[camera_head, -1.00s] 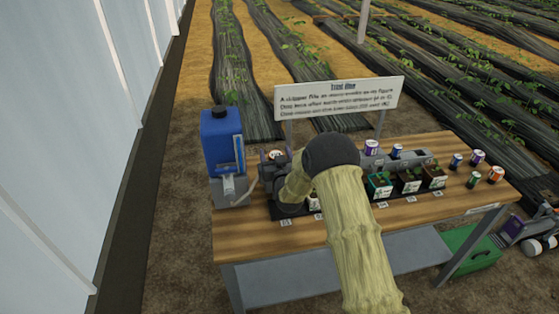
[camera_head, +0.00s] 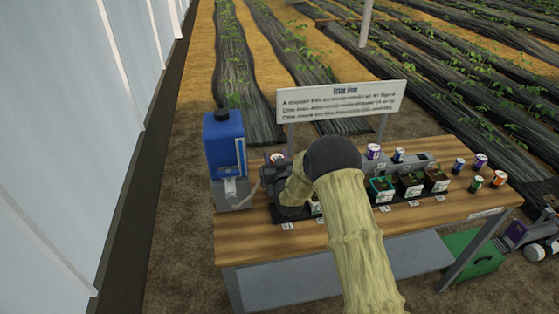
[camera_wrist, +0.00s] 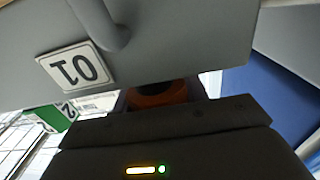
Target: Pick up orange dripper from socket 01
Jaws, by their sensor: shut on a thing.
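The orange dripper (camera_wrist: 158,96) shows in the wrist view as a dark orange band with a dark centre, just above the dark body of my gripper (camera_wrist: 165,112). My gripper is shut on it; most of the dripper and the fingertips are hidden. The grey socket rail (camera_wrist: 190,45) fills the top of the wrist view, with the white label 01 (camera_wrist: 75,67) left of the dripper. Whether the dripper still touches its socket cannot be told. In the head view my gripper (camera_head: 275,172) is at the left end of the bench, mostly behind my arm.
A blue tank (camera_head: 223,142) stands close left of my gripper. Seedling pots (camera_head: 410,185) and several coloured drippers (camera_head: 480,160) stand on the right of the wooden bench (camera_head: 300,245). A white sign (camera_head: 340,103) rises behind. A green box (camera_head: 475,255) is under the bench.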

